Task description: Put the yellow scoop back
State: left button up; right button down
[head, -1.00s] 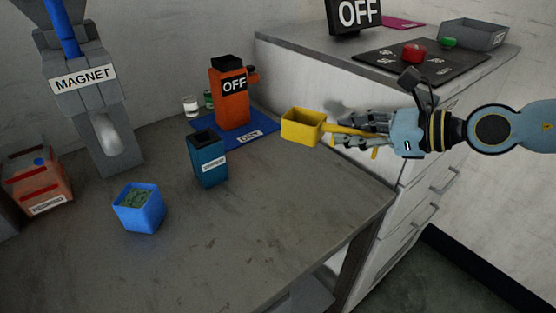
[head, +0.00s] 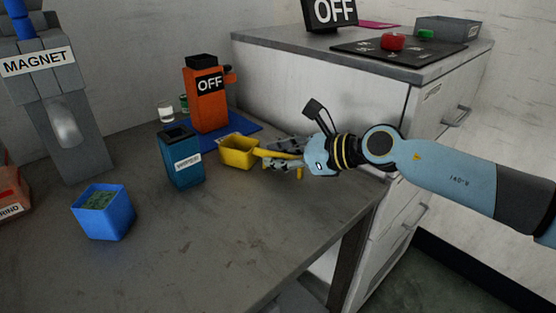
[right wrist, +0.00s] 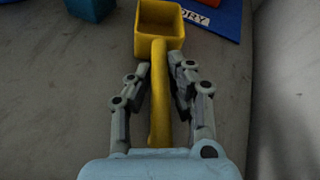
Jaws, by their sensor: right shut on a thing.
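The yellow scoop (head: 238,153) has a square open cup and a straight handle. In the head view it is low over the table's right part, by the blue mat's front edge; I cannot tell whether it touches the table. My right gripper (head: 283,156) is shut on the scoop's handle. In the right wrist view the scoop (right wrist: 159,26) points away from me, with its handle between the two fingers of the gripper (right wrist: 158,82). The cup looks empty there. My left gripper is not in view.
A teal container (head: 180,160) stands just left of the scoop. An orange device (head: 207,98) marked OFF stands on the blue mat (head: 245,129) behind. A blue cup (head: 103,213) with greenish contents and a grey MAGNET machine (head: 62,115) are further left. White drawers (head: 335,95) stand right.

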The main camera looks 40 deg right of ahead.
jog(key=shift+r, duration=0.1)
jog(key=c, duration=1.2)
grip_release()
jog(key=shift+c, duration=0.2)
jog(key=shift+s+r, duration=0.1)
jog(key=shift+s, duration=0.05)
jog(key=p+v, duration=0.1)
jog(key=v, duration=0.9)
jog(key=shift+d, duration=0.15)
jog(key=shift+s+d, duration=0.25)
jog(key=shift+s, duration=0.25)
jog(key=shift+s+r, duration=0.2)
jog(key=shift+s, duration=0.05)
